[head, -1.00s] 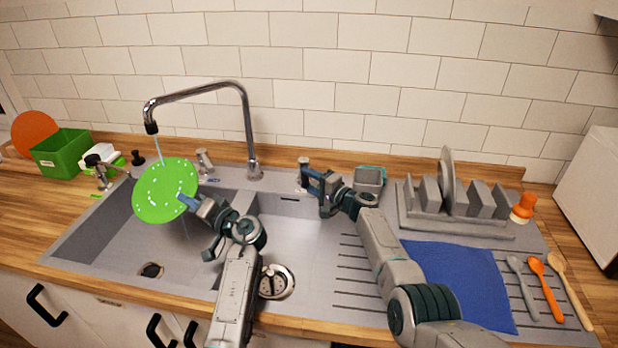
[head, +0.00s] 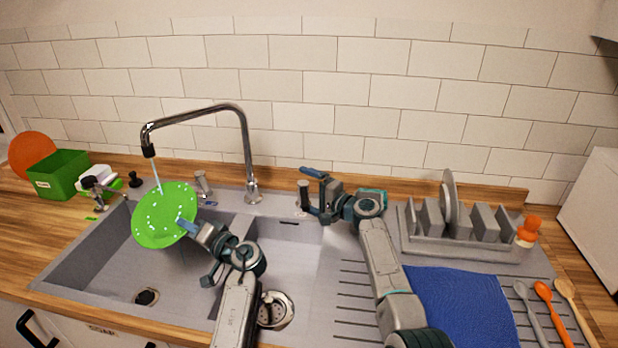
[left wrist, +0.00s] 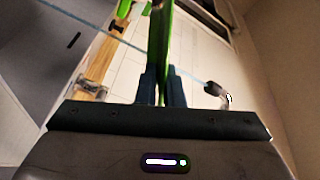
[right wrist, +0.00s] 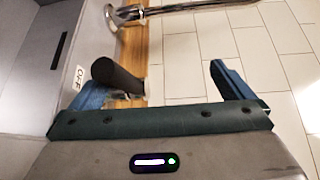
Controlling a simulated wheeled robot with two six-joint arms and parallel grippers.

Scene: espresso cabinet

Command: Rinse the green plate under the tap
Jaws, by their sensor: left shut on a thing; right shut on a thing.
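The green plate (head: 165,217) is held tilted over the left basin, under the tap (head: 148,150). A thin stream of water falls on its upper edge, and pale spots dot its face. My left gripper (head: 183,227) is shut on the plate's right edge; the left wrist view shows the plate edge-on (left wrist: 160,45) between the fingers. My right gripper (head: 309,192) is at the dark knob (head: 303,197) behind the right basin. In the right wrist view the knob (right wrist: 118,76) is between the fingers, close to the left one, beside an "OFF" label (right wrist: 78,77).
A dish rack (head: 465,247) with a plate in it stands at right, behind a blue cloth (head: 460,305) and several spoons. A green box (head: 60,175) and an orange disc (head: 30,153) are at far left. A tiled wall closes the back.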

